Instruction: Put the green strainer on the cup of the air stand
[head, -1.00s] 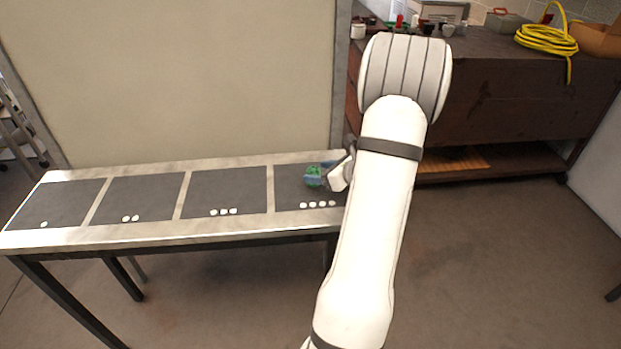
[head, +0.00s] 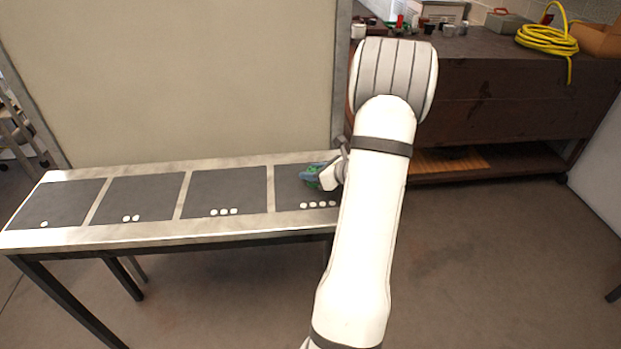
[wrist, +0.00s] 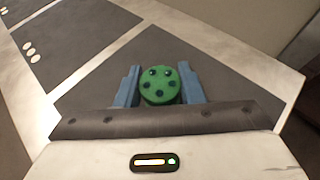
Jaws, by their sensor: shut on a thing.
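The green strainer (wrist: 160,86) is a round green piece with dark spots on its face, seen in the wrist view between two blue fingers. My gripper (wrist: 159,69) is shut on it, one finger on each side. In the head view my gripper (head: 309,174) is over the table's rightmost dark panel, and a bit of the green strainer (head: 312,183) shows beside it. I cannot tell whether the strainer touches the panel. I cannot make out the air stand or its cup in either view.
The long table (head: 160,234) has several dark panels marked with white dots; its other panels are empty. A dark workbench (head: 500,95) at the back right holds small items and a coiled yellow hose (head: 546,40). A large beige board (head: 190,80) stands behind the table.

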